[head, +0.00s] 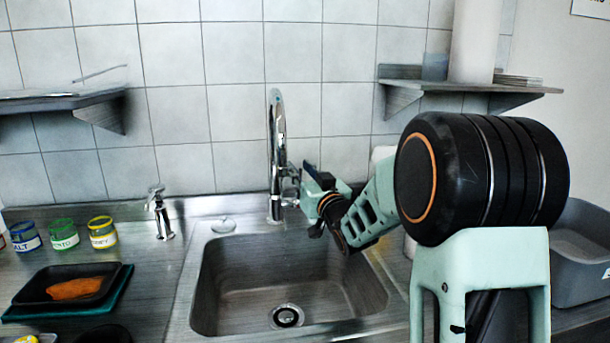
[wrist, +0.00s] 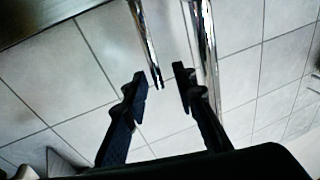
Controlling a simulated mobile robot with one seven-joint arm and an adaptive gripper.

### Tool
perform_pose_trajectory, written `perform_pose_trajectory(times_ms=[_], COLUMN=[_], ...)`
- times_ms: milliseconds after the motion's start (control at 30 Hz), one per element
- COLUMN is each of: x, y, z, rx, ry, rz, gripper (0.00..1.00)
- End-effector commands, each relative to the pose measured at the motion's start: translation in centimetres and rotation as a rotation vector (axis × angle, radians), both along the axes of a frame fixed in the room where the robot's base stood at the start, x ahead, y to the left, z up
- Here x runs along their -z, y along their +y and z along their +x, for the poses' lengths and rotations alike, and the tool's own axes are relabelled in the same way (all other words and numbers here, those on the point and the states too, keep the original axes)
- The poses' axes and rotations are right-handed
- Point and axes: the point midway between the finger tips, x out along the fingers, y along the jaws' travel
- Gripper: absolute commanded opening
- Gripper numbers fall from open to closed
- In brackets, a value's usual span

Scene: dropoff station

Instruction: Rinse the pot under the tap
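The chrome tap (head: 276,150) stands upright behind the steel sink (head: 235,245). My gripper (head: 305,187) is just right of the tap, near its side handle. In the wrist view, my gripper (wrist: 161,82) has its two dark fingers apart, with a gap between them. A thin chrome rod (wrist: 150,45) ends around this gap, and a thicker chrome pipe (wrist: 203,45) runs beside the right finger. I cannot tell whether the fingers touch either. No water shows. The sink basin looks empty apart from its drain (head: 287,315). I see no pot that I can make out for sure.
Labelled jars (head: 64,234) stand on the left counter behind a black tray (head: 30,290) with orange food. A small chrome fixture (head: 159,212) stands left of the sink. A grey bin (head: 585,225) is at the right. Shelves (head: 480,87) hang on the tiled wall.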

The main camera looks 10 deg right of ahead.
Motion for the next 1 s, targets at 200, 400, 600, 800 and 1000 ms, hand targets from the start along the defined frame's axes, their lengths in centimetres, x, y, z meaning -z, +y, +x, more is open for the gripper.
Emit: perform_pose_trajectory(times_ms=[200, 400, 600, 800, 1000], x=[0.3, 0.9, 1.3, 1.5, 1.5], y=[-0.6, -1.4, -2.0, -2.3, -2.4], z=[-2.6, -6.6, -9.8, -11.4, -11.5], rx=[0.003, 0.003, 0.001, 0.001, 0.0], ry=[0.0, 0.001, 0.0, 0.0, 0.0], rz=[-0.001, -0.001, 0.0, -0.001, 0.0], gripper=[0.25, 0.25, 0.25, 0.25, 0.25])
